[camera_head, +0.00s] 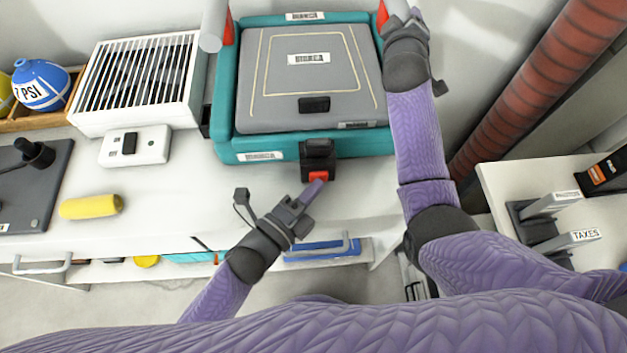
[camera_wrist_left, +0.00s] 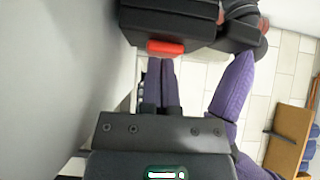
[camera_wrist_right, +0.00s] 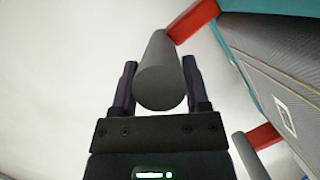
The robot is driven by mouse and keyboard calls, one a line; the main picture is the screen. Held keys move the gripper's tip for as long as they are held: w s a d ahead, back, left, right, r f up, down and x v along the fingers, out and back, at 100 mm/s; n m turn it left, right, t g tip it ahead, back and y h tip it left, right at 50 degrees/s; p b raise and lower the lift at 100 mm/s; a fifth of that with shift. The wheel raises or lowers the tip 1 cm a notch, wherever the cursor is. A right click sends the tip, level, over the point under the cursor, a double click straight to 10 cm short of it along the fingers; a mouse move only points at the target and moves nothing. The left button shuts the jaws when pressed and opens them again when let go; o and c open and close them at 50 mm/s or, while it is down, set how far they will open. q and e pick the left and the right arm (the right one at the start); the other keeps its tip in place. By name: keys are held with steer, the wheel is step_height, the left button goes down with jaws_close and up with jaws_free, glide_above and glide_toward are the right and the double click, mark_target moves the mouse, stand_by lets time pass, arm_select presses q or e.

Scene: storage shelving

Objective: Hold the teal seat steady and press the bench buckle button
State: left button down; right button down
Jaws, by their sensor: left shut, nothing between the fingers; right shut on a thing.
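The teal seat (camera_head: 226,140) with a grey cushion (camera_head: 310,80) sits on the white bench. A black buckle (camera_head: 318,150) with a red button (camera_head: 319,176) is at its front edge; the button also shows in the left wrist view (camera_wrist_left: 165,47). My left gripper (camera_head: 314,190) is shut and empty, its purple fingertips right at the button; I cannot tell whether they touch. My right gripper (camera_head: 398,10) is shut on a grey round bar (camera_wrist_right: 158,75) at the seat's far right corner, by a red bracket (camera_wrist_right: 195,18).
A white slatted box (camera_head: 137,82), a white switch plate (camera_head: 135,146) and a yellow cylinder (camera_head: 91,206) are on the bench to the left. A dark red ribbed pipe (camera_head: 540,80) runs at the right. A blue-and-white ball (camera_head: 42,85) sits far left.

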arm_select(q)
steer(key=shift+w+r, duration=0.25)
steer(key=shift+w, duration=0.05)
arm_select(e)
steer(key=shift+s+a+f, duration=0.1)
steer(key=shift+a+f, duration=0.15)
steer(key=shift+f, duration=0.2)
arm_select(q)
steer(key=shift+s+d, duration=0.1)
steer(key=shift+s, duration=0.25)
steer(key=s, duration=0.3)
steer(key=shift+s+f, duration=0.2)
steer(key=shift+s, duration=0.1)
steer(key=v, duration=1)
arm_select(e)
steer(key=shift+d, duration=0.1)
arm_select(q)
steer(key=shift+s, duration=0.1)
